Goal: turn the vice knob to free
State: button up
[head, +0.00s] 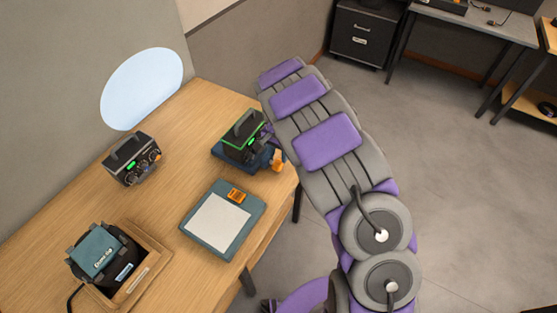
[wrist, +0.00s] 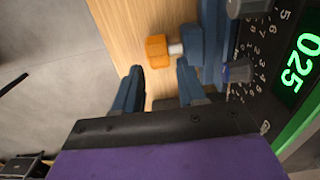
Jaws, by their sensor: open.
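The orange vice knob (wrist: 156,51) sits on a short pale shaft at the side of the blue vice (wrist: 192,45) in the wrist view. In the head view the knob (head: 278,160) is at the right end of the vice (head: 262,163), near the table's edge. My gripper (wrist: 160,78) is open in the wrist view, its two dark blue fingers apart and nothing between them. The knob lies just beyond the fingertips, roughly in line with the gap, and looks untouched. In the head view my arm hides most of the gripper.
A green-edged device (head: 240,137) stands at the vice; its green display (wrist: 298,70) reads 025, with dials beside it. Floor is clear on the right.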

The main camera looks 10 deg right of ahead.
aim_at(279, 161)
jog(key=shift+f, duration=1.7)
jog(key=shift+c, duration=0.4)
grip_shut()
